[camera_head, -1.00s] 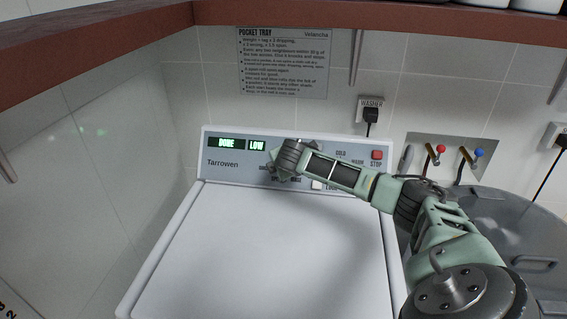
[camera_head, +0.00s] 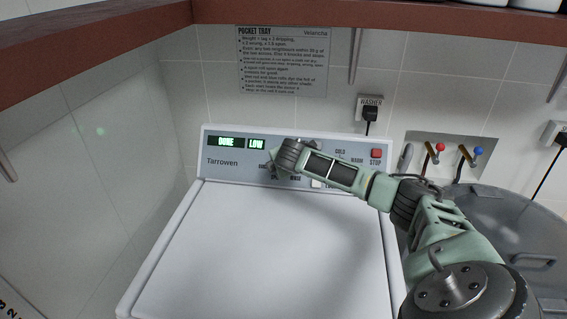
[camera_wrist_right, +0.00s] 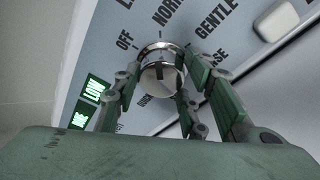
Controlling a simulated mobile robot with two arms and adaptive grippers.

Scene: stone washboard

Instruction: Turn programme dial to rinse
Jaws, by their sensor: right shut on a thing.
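The programme dial (camera_wrist_right: 160,70) is a round shiny metal knob on the washer's blue-grey panel (camera_head: 228,170), seen in the right wrist view. Labels around it include OFF, NORMAL and GENTLE, and part of a word ending in "SE" shows; other labels are partly covered. My right gripper (camera_wrist_right: 164,80) is shut on the dial, with its green fingers on either side of it. In the head view my right gripper (camera_head: 280,160) is at the panel and hides the dial. I cannot read which label the dial points to. My left gripper is out of view.
The washer's display (camera_head: 226,142) reads DONE and LOW. A red STOP button (camera_head: 377,153) is at the panel's right end. The white lid (camera_head: 260,250) is closed and clear. Red and blue taps (camera_head: 478,152) and a grey tub (camera_head: 515,225) stand to the right.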

